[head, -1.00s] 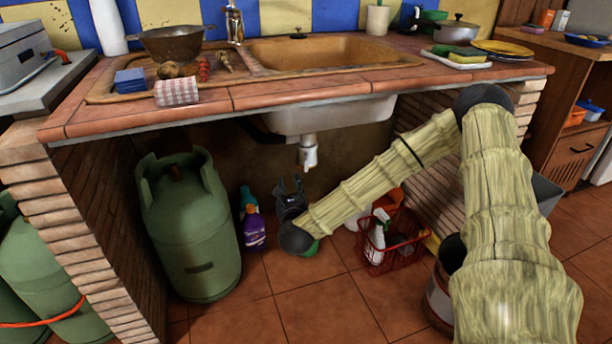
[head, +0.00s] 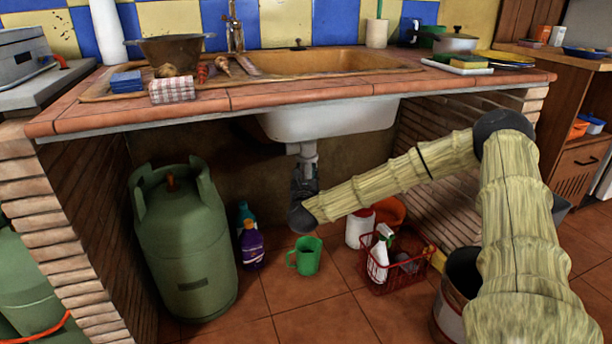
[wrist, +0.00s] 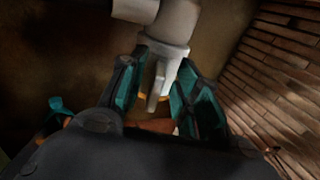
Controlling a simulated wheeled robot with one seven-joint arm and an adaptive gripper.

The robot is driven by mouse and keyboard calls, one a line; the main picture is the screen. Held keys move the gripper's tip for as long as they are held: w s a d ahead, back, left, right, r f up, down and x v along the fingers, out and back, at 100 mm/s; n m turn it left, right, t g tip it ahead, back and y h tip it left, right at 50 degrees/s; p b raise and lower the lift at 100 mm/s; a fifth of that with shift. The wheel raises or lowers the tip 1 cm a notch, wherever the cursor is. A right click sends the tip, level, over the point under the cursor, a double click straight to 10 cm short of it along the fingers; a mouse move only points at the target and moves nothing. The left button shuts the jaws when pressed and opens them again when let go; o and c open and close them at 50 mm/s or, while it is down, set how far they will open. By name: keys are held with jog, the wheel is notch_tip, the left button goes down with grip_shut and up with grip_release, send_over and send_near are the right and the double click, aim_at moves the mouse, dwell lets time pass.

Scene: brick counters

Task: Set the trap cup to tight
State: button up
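The white drain trap (head: 308,150) hangs under the sink basin. In the wrist view the trap cup (wrist: 166,52) is pale grey, with a flat lug (wrist: 157,84) pointing down from it. My gripper (head: 304,182) is up under the trap and hides the cup in the head view. In the wrist view my gripper (wrist: 160,88) has its teal-lined fingers apart, one on each side of the cup and lug. I cannot tell whether either finger touches the cup. The cup's far side is hidden.
A green gas cylinder (head: 182,235) stands at the left under the counter. A purple bottle (head: 252,247), a green mug (head: 306,257), a white container (head: 359,229) and a red basket (head: 398,275) stand on the floor. Brick walls (wrist: 283,75) bound the space.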

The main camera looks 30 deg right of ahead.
jog(key=shift+x, duration=1)
grip_shut()
